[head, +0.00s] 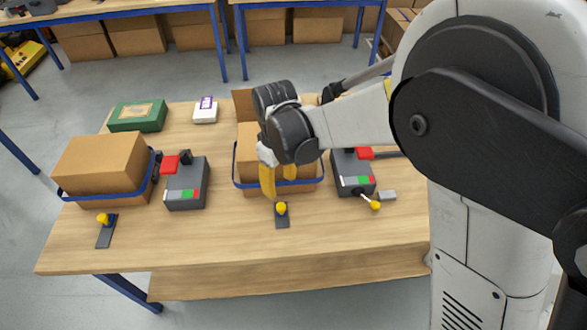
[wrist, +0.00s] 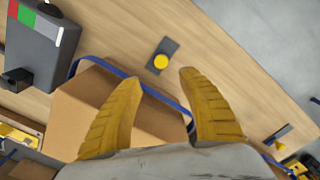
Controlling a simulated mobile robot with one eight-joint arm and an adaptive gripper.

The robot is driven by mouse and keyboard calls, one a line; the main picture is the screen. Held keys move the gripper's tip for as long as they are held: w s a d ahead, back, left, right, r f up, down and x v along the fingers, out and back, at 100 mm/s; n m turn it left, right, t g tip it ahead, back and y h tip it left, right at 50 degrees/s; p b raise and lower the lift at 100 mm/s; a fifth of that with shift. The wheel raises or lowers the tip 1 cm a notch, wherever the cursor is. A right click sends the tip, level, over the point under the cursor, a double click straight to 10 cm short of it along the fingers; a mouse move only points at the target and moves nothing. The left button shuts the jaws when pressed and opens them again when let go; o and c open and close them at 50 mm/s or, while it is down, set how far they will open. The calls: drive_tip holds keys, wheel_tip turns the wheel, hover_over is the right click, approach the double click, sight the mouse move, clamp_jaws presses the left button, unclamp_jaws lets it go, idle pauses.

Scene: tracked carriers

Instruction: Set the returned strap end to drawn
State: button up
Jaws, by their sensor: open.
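A cardboard box (head: 258,143) with a blue strap (head: 300,185) around its front stands mid-table. In front of it a yellow knob (head: 281,208) sits on a dark plate (head: 282,223). My gripper (head: 279,184) is open and empty at the front of this box. In the wrist view my fingertips (wrist: 160,78) are apart, with the box (wrist: 155,125), blue strap (wrist: 88,62) and yellow knob (wrist: 161,62) beyond them. A second strapped box (head: 105,160) stands at the left, with its own knob (head: 102,219). I cannot tell which part is the returned strap end.
Grey units with red, green and white marks stand right of the left box (head: 186,190) and right of the middle box (head: 352,175). The right unit has a rod with a yellow knob (head: 375,205). A green box (head: 138,115) stands behind. The front table strip is mostly clear.

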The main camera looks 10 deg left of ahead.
sight(281, 207)
drive_tip(key=f+b, duration=0.2)
drive_tip(key=f, duration=0.3)
drive_tip(key=f+b, duration=0.2)
drive_tip(key=f, duration=0.3)
drive_tip(key=shift+s+f, duration=0.2)
drive_tip(key=shift+f, duration=0.1)
clamp_jaws()
